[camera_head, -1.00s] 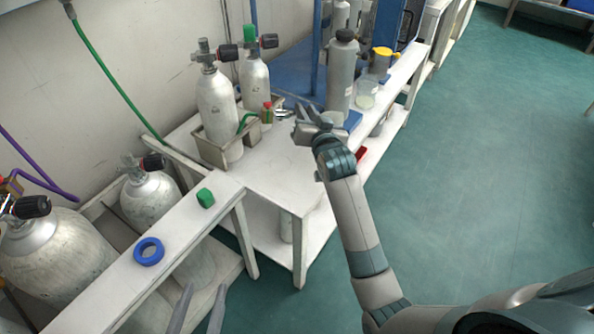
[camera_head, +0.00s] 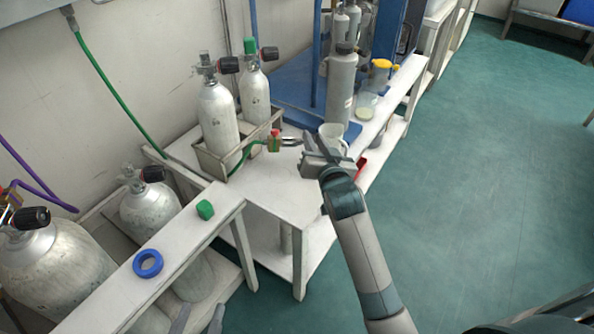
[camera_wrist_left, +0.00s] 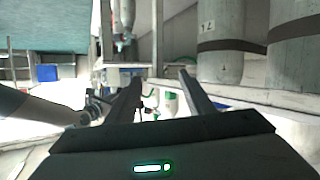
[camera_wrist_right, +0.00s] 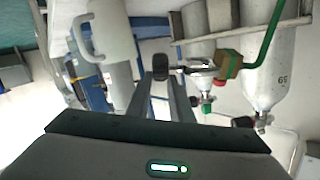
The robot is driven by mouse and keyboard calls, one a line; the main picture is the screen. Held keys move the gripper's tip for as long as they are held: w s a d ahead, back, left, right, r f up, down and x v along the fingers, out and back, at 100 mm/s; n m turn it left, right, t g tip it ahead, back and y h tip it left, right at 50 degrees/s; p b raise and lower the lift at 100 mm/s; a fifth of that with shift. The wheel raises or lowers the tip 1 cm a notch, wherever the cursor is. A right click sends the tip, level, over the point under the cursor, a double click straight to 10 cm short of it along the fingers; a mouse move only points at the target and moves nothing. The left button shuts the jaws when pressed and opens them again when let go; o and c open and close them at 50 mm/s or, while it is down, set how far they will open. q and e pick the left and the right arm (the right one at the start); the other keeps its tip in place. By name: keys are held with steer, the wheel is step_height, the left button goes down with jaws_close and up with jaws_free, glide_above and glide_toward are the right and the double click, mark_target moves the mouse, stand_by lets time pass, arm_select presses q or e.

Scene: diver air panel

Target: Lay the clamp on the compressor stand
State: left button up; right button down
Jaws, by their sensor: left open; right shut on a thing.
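The clamp (camera_head: 275,143) is a brass-coloured block with a red top, a metal yoke and a green hose. My right gripper (camera_head: 302,146) is shut on its yoke end and holds it over the white bench. In the right wrist view the clamp's black knob (camera_wrist_right: 168,66) shows at my fingertips, with the block (camera_wrist_right: 228,65) to the right. A blue stand (camera_head: 290,112), perhaps the compressor stand, is behind the bench; I cannot tell for sure. My left gripper (camera_head: 199,320) is open and empty at the bottom edge, beside the near shelf.
Two grey cylinders (camera_head: 217,115) stand in a rack left of the clamp. A blue ring (camera_head: 147,264) and a green block (camera_head: 205,209) lie on the near shelf (camera_head: 105,305).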

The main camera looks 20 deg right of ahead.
mark_target(273, 144)
arm_select(q)
steer(key=f+g, duration=0.1)
steer(key=s+a+f+g, duration=0.1)
steer(key=s+f+g+y+p, duration=0.1)
steer(key=f, duration=0.1)
steer(key=shift+s+a+f, duration=0.1)
steer(key=shift+s+a, duration=0.1)
steer(key=shift+a, duration=0.15)
arm_select(e)
steer(key=s+r+h, duration=0.1)
steer(key=s, duration=1)
steer(key=shift+a+m, duration=0.2)
steer(key=shift+m, duration=0.1)
